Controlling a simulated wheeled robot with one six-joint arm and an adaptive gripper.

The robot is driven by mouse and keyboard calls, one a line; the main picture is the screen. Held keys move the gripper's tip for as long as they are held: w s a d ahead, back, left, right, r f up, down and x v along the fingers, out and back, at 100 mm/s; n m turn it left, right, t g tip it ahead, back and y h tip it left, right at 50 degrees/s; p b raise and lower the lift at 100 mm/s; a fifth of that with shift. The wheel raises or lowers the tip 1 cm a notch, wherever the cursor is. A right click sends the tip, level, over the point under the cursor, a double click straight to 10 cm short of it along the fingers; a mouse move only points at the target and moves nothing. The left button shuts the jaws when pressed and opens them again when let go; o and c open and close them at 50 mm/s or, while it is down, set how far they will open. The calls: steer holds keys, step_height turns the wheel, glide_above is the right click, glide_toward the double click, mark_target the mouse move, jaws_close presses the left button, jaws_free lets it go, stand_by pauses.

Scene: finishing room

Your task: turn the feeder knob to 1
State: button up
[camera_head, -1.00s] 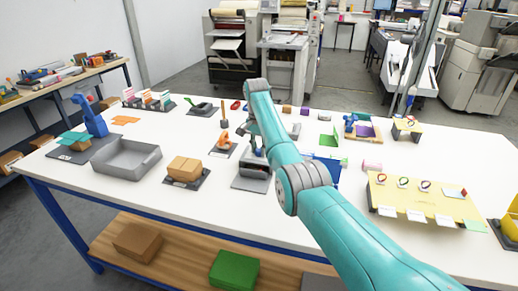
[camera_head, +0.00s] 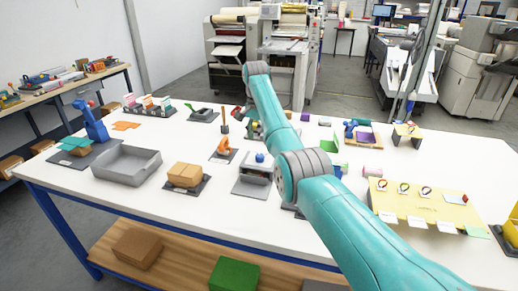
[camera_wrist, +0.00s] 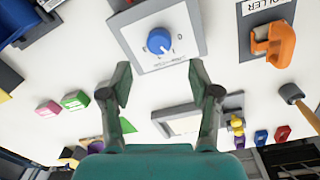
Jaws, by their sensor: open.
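The feeder knob (camera_wrist: 160,41) is a round blue knob on a pale square dial plate with small marks around it. It is at the top middle of the wrist view. A small light mark shows at its lower edge, but I cannot tell surely which setting it points to. In the head view the knob (camera_head: 260,158) sits on top of a grey feeder box (camera_head: 251,187). My gripper (camera_wrist: 160,76) is open and empty, with its two fingers apart below the knob in the wrist view and not touching it. In the head view the fingers are mostly hidden by my arm.
An orange roller handle (camera_wrist: 274,45) is right of the dial in the wrist view. A wooden-handled tool (camera_wrist: 291,94) and a grey-framed device (camera_wrist: 190,121) are near. A grey tray (camera_head: 127,175) and cardboard box (camera_head: 187,174) stand left of the feeder.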

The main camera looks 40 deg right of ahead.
steer(key=shift+w+r, duration=0.1)
steer(key=shift+r, duration=2.15)
